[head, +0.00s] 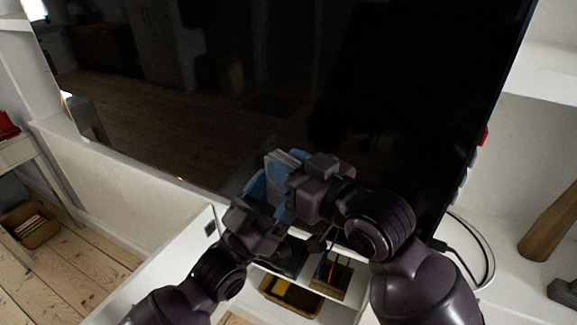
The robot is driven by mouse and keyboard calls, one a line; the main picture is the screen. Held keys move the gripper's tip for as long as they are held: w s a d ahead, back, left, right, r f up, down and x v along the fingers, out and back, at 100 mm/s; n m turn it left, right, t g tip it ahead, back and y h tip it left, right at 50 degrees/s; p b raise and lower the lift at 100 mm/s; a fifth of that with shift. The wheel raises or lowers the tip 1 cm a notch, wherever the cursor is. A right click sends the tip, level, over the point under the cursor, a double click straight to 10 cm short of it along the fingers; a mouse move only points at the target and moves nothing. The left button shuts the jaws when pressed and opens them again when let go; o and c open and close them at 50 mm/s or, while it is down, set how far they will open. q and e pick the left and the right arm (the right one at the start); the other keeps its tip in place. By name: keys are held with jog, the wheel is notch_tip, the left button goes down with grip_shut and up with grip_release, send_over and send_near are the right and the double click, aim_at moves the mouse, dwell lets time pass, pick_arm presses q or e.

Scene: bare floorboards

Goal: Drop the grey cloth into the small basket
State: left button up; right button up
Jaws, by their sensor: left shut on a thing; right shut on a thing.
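A small blue object (256,187), which looks like the small basket, is in front of the dark screen. My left gripper (266,208) is shut on it from the lower left. A pale grey, folded-looking piece (287,158), which looks like the grey cloth, shows at the upper edge of the blue pieces. My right gripper (291,184) is shut at it, from the right. The two grippers are close together and hide much of both things. I cannot tell whether the grey piece is inside the blue object or only beside it.
A large black screen (300,80) stands close behind my grippers. Below is an open white unit (160,265) holding brown boxes (291,296). A brown basket (30,226) stands at the far left. A cable (484,243) and a wooden object (552,225) are at right.

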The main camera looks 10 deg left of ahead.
pick_arm(q)
jog(key=o, duration=1.1)
jog(key=shift+c, duration=0.2)
